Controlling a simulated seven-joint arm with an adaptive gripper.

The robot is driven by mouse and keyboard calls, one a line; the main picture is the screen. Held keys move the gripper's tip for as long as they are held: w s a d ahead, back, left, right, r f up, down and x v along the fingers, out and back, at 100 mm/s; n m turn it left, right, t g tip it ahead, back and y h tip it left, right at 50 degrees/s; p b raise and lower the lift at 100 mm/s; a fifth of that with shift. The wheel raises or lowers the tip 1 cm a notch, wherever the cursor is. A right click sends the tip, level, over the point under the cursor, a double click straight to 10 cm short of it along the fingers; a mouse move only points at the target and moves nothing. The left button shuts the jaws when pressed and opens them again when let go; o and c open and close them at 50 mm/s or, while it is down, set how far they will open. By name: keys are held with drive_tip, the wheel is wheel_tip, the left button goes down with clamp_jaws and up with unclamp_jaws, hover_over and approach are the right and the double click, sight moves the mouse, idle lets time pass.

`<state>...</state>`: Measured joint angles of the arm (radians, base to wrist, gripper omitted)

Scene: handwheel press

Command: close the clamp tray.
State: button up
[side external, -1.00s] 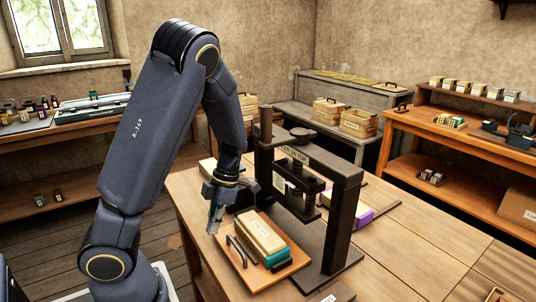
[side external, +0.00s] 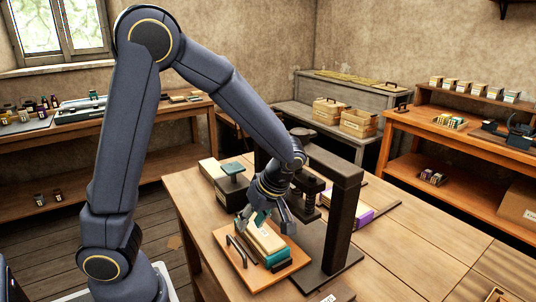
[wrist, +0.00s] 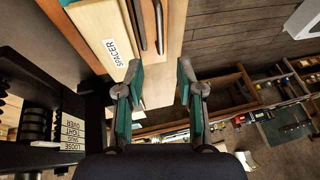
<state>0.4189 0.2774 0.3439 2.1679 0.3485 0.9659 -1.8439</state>
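The clamp tray (side external: 250,279) is an orange-brown wooden board sticking out from the dark press frame (side external: 345,200). It has a dark bar handle (side external: 237,250) at its outer end, which also shows in the wrist view (wrist: 158,28). A pale block labelled SPACER (wrist: 100,30) lies on the tray, beside teal and dark pieces (side external: 278,258). My gripper (side external: 264,216) is above the tray, over the spacer block, in the side view. In the wrist view its two teal-padded fingers (wrist: 158,95) are apart with nothing held between them. The press partly hides behind my wrist.
A dark stand with a green top (side external: 232,168) and a pale block (side external: 209,172) stand behind the tray. A purple-edged item (side external: 364,217) lies right of the press. The table (side external: 420,250) is clear at the front right.

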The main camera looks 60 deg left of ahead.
sight(237, 245)
drive_tip(key=x, duration=1)
drive_tip(key=shift+c, duration=0.4)
clamp_jaws()
drive_tip(key=shift+w, duration=0.1)
